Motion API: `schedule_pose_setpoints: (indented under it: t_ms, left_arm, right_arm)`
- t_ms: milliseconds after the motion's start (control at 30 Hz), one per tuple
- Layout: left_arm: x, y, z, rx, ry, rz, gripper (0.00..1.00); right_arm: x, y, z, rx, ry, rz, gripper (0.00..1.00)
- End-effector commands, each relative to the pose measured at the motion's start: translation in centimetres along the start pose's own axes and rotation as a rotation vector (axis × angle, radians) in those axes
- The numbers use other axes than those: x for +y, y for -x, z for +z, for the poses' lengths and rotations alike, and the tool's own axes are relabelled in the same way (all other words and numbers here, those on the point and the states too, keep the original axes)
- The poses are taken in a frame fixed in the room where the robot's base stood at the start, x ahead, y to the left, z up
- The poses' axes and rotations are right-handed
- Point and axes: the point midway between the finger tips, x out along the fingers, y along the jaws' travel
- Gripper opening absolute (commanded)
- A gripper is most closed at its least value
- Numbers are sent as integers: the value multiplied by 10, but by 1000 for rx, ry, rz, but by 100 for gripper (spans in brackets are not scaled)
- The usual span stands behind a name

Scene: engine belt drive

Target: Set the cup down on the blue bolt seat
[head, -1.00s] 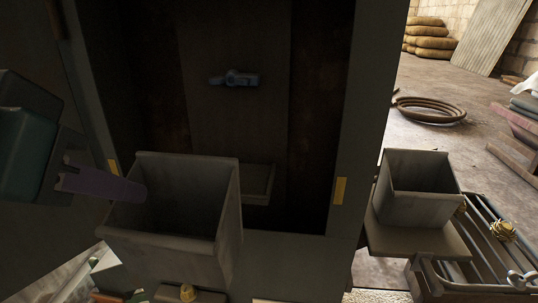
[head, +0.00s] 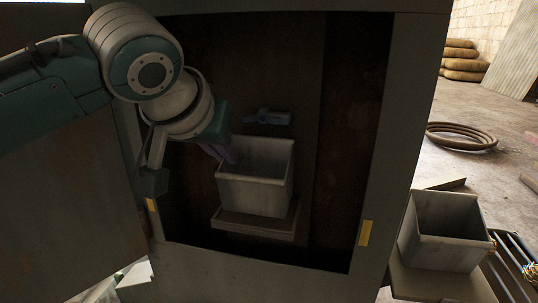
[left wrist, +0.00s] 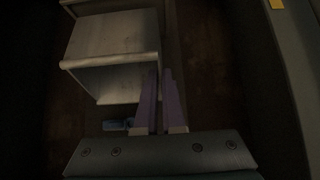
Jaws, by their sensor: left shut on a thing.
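The grey square cup (head: 255,190) is inside the dark cabinet, open side up, just over a small ledge (head: 252,228) below a blue bolt (head: 268,117) on the back wall. I cannot tell whether the cup's base touches this ledge. My left gripper (head: 231,156) is shut on the cup's left rim. In the left wrist view, the purple fingers (left wrist: 160,88) lie along the wall of the cup (left wrist: 112,50), and part of the blue bolt (left wrist: 117,125) shows near the gripper body. My right gripper is not in view.
The cabinet's frame (head: 389,130) surrounds the opening, with a yellow tag (head: 366,233) on its right side. A second grey cup (head: 446,250) stands outside at right. A coiled hose (head: 462,137) and stacked sacks (head: 462,62) lie beyond on the floor.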

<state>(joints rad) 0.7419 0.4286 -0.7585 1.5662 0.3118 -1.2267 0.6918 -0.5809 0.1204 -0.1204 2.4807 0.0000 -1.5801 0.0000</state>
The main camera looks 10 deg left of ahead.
Motion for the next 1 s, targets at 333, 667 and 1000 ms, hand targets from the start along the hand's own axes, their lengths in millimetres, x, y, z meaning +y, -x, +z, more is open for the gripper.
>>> schedule_pose_setpoints:
  t_ms: [333,667,1000]
  left_arm:
    - [0,-16,5,1,-1,1,0]
    - [0,-16,6,0,-2,0,24]
    - [0,-16,6,0,-2,0,36]
  right_arm:
    - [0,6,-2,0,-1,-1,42]
    - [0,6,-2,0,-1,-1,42]
    - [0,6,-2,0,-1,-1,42]
